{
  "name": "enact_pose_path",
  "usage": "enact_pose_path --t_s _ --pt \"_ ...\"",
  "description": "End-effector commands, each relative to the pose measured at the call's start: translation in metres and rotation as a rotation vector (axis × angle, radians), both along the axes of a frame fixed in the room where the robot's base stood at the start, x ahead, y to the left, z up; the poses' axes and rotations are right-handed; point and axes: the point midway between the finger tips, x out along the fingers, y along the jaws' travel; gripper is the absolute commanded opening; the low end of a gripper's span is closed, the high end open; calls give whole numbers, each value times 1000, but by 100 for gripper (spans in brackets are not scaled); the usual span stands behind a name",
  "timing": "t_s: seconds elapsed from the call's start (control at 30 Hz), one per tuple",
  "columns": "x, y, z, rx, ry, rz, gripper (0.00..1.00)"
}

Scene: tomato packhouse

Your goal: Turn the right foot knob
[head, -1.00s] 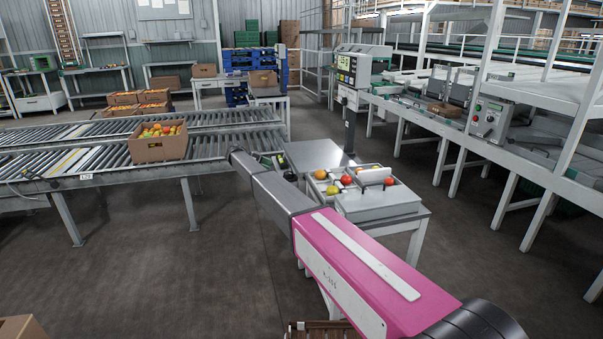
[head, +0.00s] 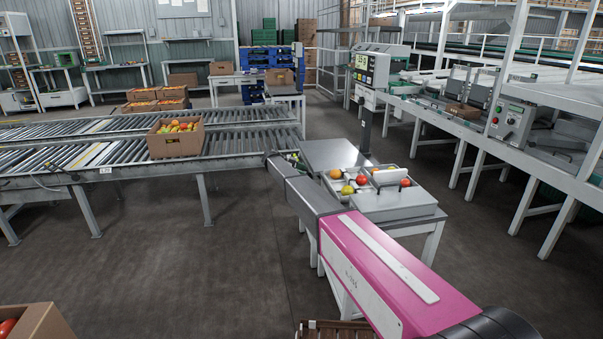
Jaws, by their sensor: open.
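A bench scale stands on a small white table (head: 432,229) in the middle of the head view. It has a flat grey weighing plate (head: 335,154) and a display head (head: 371,68) on a dark post (head: 365,130). I cannot make out any foot knob; the scale's underside and feet are too small or hidden. My pink and grey arm reaches from the lower right to the left edge of the scale table. My gripper cannot be made out; the end of my arm is hidden behind its own links.
A white divided tray (head: 398,207) with several fruits sits in front of the plate. A roller conveyor (head: 100,165) with a cardboard box of tomatoes (head: 175,147) runs at left. A packing line (head: 500,145) stands at right. A box (head: 45,325) is at lower left.

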Motion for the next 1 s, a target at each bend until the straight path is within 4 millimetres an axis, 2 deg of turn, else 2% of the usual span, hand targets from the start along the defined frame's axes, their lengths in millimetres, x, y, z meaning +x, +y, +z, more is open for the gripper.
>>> enact_pose_path --t_s 0.17,0.2,0.33,0.37,0.73,1.0 --pt "0 0 0 0 0 1 76" --pt "0 0 0 0 0 1 72" --pt "0 0 0 0 0 1 30" --pt "0 0 0 0 0 1 27" --pt "-2 0 0 1 -1 46 27" --pt "-5 -1 1 0 -2 218 27"
